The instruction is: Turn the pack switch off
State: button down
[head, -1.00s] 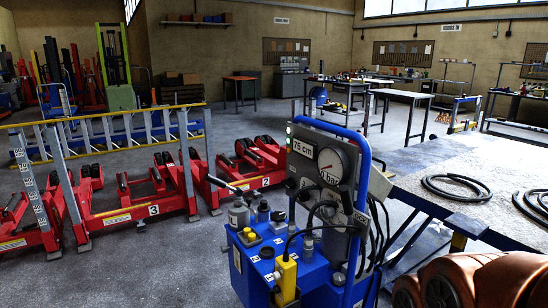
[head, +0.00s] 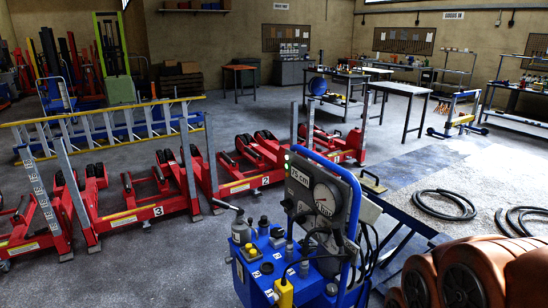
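A blue trolley unit (head: 258,287) with a blue tube handle (head: 362,200) stands at the lower middle of the head view. Its tilted grey panel carries a "75 cm" display (head: 300,176), a round dial gauge (head: 327,198) and a small green light at the upper left edge. Dark knobs or fittings sit below them, partly behind cables. The blue top holds bottles, small black parts and a yellow-marked block. A yellow handset (head: 284,294) hangs at the front. I cannot tell which part is the pack switch or its position. My gripper is not in view.
Red numbered lifting stands (head: 150,205) line the left and reach behind the unit. A blue-and-yellow ladder-like frame (head: 110,128) lies behind them. A pale table-like surface (head: 475,178) with black hose coils (head: 443,204) is at right. Grey floor is open beyond.

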aim_at(288, 204)
jog(key=u, duration=1.9)
jog(key=i, duration=0.85)
jog(key=z, duration=0.85)
